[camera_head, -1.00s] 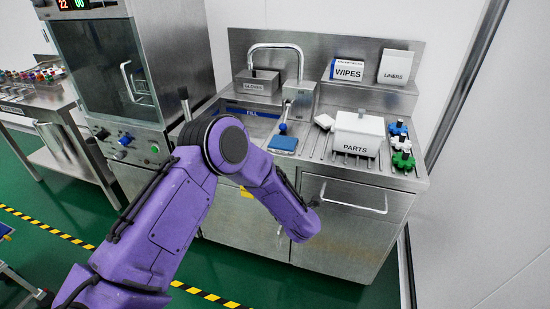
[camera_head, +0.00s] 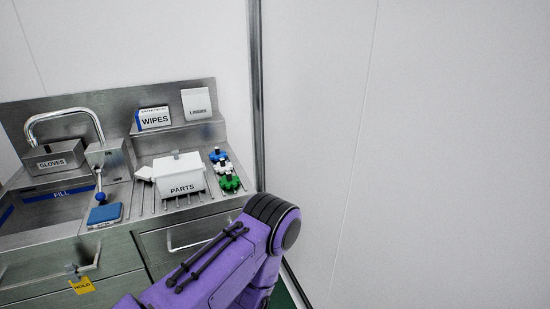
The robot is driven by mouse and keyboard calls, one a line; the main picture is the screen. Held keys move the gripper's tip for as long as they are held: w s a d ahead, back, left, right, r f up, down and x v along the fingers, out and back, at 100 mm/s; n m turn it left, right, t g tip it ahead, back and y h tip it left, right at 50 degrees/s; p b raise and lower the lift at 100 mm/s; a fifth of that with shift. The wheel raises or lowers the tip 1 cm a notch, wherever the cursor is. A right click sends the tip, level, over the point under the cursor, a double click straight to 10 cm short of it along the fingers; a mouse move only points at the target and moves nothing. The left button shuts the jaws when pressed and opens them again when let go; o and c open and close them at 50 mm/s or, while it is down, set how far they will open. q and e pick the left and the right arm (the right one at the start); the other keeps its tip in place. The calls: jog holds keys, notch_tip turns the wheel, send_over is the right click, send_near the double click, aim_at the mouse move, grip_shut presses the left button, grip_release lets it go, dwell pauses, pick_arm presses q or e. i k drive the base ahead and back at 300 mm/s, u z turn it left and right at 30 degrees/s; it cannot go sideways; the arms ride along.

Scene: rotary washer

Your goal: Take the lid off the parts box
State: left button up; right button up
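The white parts box (camera_head: 181,186), labelled PARTS, stands on the ribbed drainboard of the steel sink unit. Its white lid (camera_head: 178,164) sits on top, with a small grey knob (camera_head: 176,154) at the middle. One of my purple arms reaches up from the bottom edge and bends right of the box, in front of the counter. Neither gripper shows in the view, so I cannot see whether they are open or shut.
Blue, white and green knobbed parts (camera_head: 223,168) stand right of the box. A small white block (camera_head: 145,173) lies at its left. A blue sponge (camera_head: 105,214), faucet (camera_head: 70,116), gloves box (camera_head: 52,158), wipes box (camera_head: 154,118) and liners box (camera_head: 196,103) are nearby. A wall closes off the right.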

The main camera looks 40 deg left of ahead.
aim_at(176, 164)
jog(key=z, duration=0.95)
jog(key=k, duration=1.3)
jog(key=u, duration=1.9)
